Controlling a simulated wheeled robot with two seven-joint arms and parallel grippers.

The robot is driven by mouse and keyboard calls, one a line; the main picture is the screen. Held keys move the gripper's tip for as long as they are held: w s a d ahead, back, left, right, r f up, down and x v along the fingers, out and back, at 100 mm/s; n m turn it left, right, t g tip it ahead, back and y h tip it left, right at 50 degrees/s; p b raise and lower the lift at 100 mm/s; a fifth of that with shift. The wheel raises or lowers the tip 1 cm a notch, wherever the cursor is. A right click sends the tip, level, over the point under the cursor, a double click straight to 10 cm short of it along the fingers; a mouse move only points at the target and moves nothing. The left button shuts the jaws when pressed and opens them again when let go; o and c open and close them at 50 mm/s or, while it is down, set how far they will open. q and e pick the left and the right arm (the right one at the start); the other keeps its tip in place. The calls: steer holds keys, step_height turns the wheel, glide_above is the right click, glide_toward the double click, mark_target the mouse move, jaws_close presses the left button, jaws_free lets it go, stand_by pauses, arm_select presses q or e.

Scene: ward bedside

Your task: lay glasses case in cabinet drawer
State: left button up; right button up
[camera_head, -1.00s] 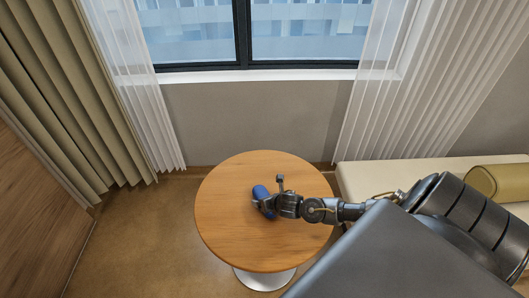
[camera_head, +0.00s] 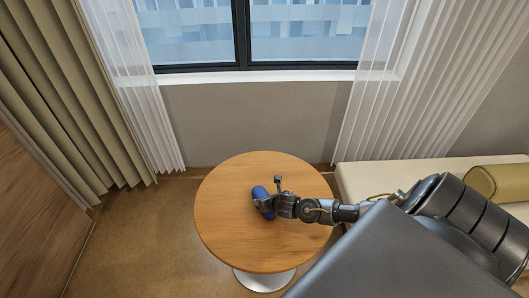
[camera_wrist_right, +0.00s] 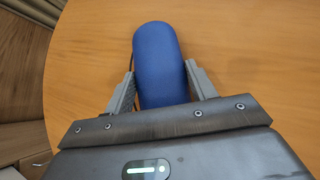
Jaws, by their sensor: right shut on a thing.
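The blue glasses case (camera_head: 260,192) is on the round wooden table, and it also shows in the right wrist view (camera_wrist_right: 160,60). My right gripper (camera_head: 264,203) is at the case, with one finger on each side of it in the right wrist view (camera_wrist_right: 162,85). It is shut on the case. Whether the case rests on the table or is slightly raised, I cannot tell. My left gripper is not in view.
The round wooden table (camera_head: 225,225) is otherwise bare. A cream bench (camera_head: 360,180) with a yellow-olive bolster (camera_head: 500,182) stands to the right. A window (camera_head: 300,35) and curtains (camera_head: 75,90) are behind. Open floor (camera_head: 130,240) lies to the left.

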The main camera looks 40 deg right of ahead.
steer(key=shift+r, duration=0.15)
step_height(320, 180, up, 4)
steer(key=p, duration=0.3)
steer(key=shift+p, duration=0.35)
steer(key=s+a+r+p, duration=0.1)
steer(key=p, duration=0.1)
steer(key=s+r+p, duration=0.1)
steer(key=r+p, duration=0.1)
steer(key=s+a+r+p, duration=0.1)
steer(key=r+p, duration=0.1)
steer(key=shift+s+a, duration=0.1)
steer(key=shift+a, duration=0.2)
steer(key=s+a+r+p, duration=0.3)
steer(key=s+a+p, duration=0.3)
steer(key=s+p, duration=0.1)
steer(key=shift+s+r+p, duration=0.3)
steer(key=shift+r+p, duration=0.1)
steer(key=shift+p, duration=0.25)
